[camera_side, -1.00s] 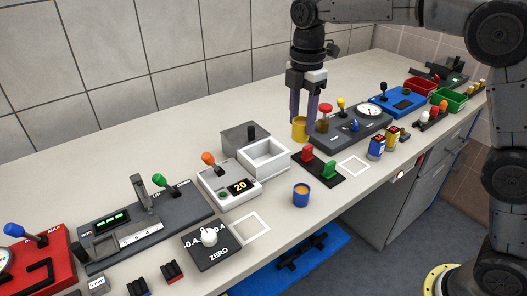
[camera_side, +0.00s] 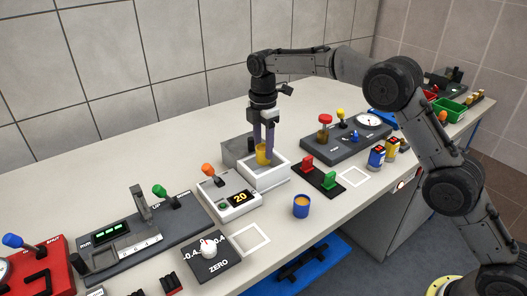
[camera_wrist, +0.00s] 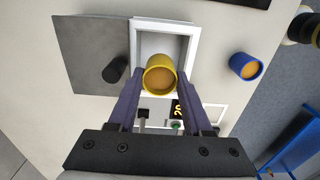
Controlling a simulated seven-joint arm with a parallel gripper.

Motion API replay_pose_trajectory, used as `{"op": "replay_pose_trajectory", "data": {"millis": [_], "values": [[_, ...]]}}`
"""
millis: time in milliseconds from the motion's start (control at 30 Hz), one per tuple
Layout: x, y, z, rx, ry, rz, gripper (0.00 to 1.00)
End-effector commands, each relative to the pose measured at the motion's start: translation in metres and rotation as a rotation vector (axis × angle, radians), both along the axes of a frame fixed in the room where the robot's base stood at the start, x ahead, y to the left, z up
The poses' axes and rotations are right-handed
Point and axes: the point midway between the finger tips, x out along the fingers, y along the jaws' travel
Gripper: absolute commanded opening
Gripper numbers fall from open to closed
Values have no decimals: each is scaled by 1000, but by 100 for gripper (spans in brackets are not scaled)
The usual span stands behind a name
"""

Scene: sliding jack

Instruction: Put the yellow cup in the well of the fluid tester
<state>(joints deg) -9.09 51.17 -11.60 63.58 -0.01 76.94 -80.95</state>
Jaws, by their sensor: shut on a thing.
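The yellow cup (camera_side: 263,157) is upright between the fingers of my gripper (camera_side: 264,148), which is shut on it. In the wrist view the yellow cup (camera_wrist: 160,76) has an orange-brown filling, and both fingers of my gripper (camera_wrist: 160,84) press its sides. The cup is at the white square well (camera_side: 266,180), towards the well's display-side wall in the wrist view (camera_wrist: 192,42). I cannot tell how far its base is above the well floor. A white unit (camera_side: 231,204) with a "20" display and an orange lever stands beside the well.
A grey block with a black knob (camera_wrist: 90,60) adjoins the well. A blue cup (camera_side: 302,206) stands to the front right on the bench. Red and green switches (camera_side: 318,174) are to the right. Bare bench lies behind the devices.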

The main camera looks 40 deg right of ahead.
Motion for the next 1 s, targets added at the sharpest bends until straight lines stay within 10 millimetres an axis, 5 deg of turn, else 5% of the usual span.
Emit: {"op": "replay_pose_trajectory", "data": {"millis": [167,933,967,1000], "values": [[0,0,-20,0,0,0,0],[-1,0,-32,0,-1,0,0],[-1,0,-32,0,-1,0,53],[-1,0,-32,0,-1,0,60]]}}
